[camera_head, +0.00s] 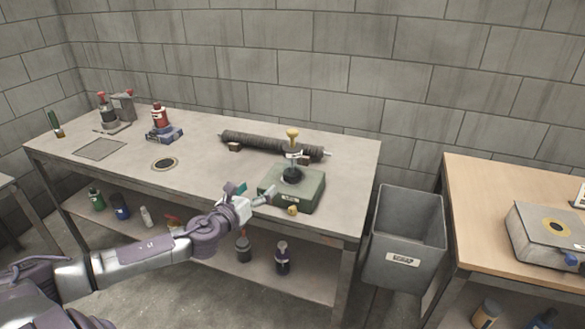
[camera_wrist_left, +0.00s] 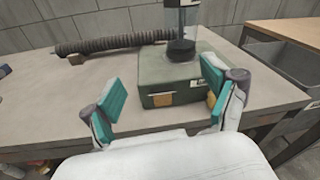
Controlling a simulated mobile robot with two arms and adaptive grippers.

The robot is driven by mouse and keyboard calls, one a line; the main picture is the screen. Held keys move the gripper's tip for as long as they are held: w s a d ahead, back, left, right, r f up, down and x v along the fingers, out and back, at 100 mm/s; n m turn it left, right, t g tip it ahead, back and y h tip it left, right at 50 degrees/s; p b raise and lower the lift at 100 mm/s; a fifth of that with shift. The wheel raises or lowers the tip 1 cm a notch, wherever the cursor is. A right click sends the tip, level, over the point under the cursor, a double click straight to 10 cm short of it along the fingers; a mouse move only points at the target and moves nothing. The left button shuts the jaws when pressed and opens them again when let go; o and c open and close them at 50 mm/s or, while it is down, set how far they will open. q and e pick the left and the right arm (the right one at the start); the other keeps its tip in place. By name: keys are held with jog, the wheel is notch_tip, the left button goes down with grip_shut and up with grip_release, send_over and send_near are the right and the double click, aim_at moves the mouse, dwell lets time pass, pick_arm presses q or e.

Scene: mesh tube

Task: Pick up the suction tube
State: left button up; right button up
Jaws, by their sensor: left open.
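A long dark ribbed tube (camera_head: 265,143), the thing most like a suction tube, lies across the back of the grey table on small brown blocks. It also shows in the left wrist view (camera_wrist_left: 110,43), behind and left of the green box. The green box (camera_head: 300,196) carries an upright clear column with a yellow top (camera_head: 292,134) and a dark base. My left gripper (camera_head: 255,193) is open and empty at the table's front edge, just in front of the box. In the left wrist view its teal pads (camera_wrist_left: 160,95) stand wide apart with the box beyond them. My right gripper is not in view.
A red bottle (camera_head: 158,117) on a blue stand and other gear stand at the table's left. A flat ring (camera_head: 165,164) lies mid-table. The tabletop left of the box is mostly clear.

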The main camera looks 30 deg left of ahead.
aim_at(287, 155)
pick_arm(q)
jog(key=d+r+m+t+h, duration=0.1)
jog(key=d+r+m, duration=0.2)
jog(key=r, duration=0.3)
jog(key=w, duration=0.3)
jog(key=w+p, duration=0.1)
jog(key=w, duration=0.4)
jog(key=shift+w+a+f, duration=0.1)
jog(key=shift+w+f, duration=0.2)
jog(key=shift+f, duration=0.05)
jog(key=shift+w+a+r+p, duration=0.1)
jog(key=shift+w+p, duration=0.1)
jog(key=shift+w, duration=0.7)
jog(key=shift+w+a+f+p, duration=0.1)
jog(key=shift+w+p, duration=0.05)
jog(key=shift+w, duration=0.75)
jog(key=shift+w+a+r+p, duration=0.1)
jog(key=shift+w+p, duration=0.1)
jog(key=shift+w, duration=0.7)
jog(key=c, duration=1.5)
jog(key=shift+r, duration=0.15)
